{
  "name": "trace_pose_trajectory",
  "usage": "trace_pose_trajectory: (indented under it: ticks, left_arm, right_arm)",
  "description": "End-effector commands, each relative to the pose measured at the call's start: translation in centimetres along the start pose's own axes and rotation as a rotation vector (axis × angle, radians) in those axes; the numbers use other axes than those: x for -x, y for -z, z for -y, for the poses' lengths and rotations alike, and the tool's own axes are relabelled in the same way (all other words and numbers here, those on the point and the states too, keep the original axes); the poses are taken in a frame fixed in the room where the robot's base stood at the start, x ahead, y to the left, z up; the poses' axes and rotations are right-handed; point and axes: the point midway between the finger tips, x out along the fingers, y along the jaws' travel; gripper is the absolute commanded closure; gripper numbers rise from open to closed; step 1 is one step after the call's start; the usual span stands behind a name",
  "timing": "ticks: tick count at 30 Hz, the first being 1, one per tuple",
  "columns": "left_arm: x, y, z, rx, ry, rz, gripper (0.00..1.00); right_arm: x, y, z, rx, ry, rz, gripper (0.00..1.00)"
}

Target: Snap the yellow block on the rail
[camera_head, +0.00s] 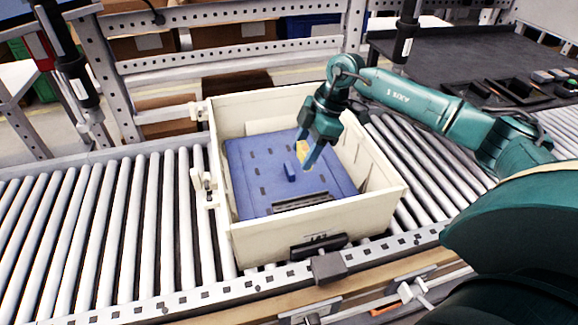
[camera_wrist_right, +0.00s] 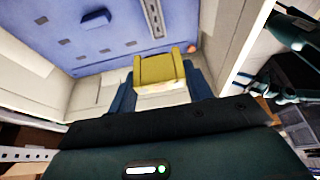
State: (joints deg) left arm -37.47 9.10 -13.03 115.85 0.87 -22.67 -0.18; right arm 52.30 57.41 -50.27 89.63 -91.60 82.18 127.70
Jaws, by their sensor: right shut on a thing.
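The yellow block (camera_head: 304,147) is held in my right gripper (camera_head: 309,154), above the blue panel inside the cream bin. In the right wrist view the yellow block (camera_wrist_right: 159,69) sits between the two blue fingers of the gripper (camera_wrist_right: 160,88), which is shut on it. The grey slotted rail (camera_head: 302,203) lies on the panel near the bin's front wall, apart from the block. The rail (camera_wrist_right: 154,19) also shows at the top of the wrist view. My left gripper is not in view.
The cream bin (camera_head: 232,110) has walls around the slotted blue panel (camera_head: 250,160). A small blue block (camera_head: 290,172) stands on the panel near the gripper. The bin rests on a roller conveyor (camera_head: 110,220). A dark table (camera_head: 460,55) stands at the back right.

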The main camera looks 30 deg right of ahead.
Motion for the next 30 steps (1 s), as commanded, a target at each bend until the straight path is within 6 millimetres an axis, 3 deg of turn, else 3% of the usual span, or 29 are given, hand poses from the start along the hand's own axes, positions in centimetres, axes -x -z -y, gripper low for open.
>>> trace_pose_trajectory:
  ticks: [1,8,30]
  left_arm:
    - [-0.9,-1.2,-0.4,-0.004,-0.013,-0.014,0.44]
    - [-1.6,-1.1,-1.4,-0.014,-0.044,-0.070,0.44]
    - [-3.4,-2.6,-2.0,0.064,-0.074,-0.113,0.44]
  right_arm:
    - [-3.0,-1.3,0.1,-0.001,0.005,0.001,0.77]
    - [-8.0,-3.3,0.1,0.002,0.003,0.000,0.77]
    - [-12.1,-5.1,0.1,0.003,0.001,0.001,0.77]
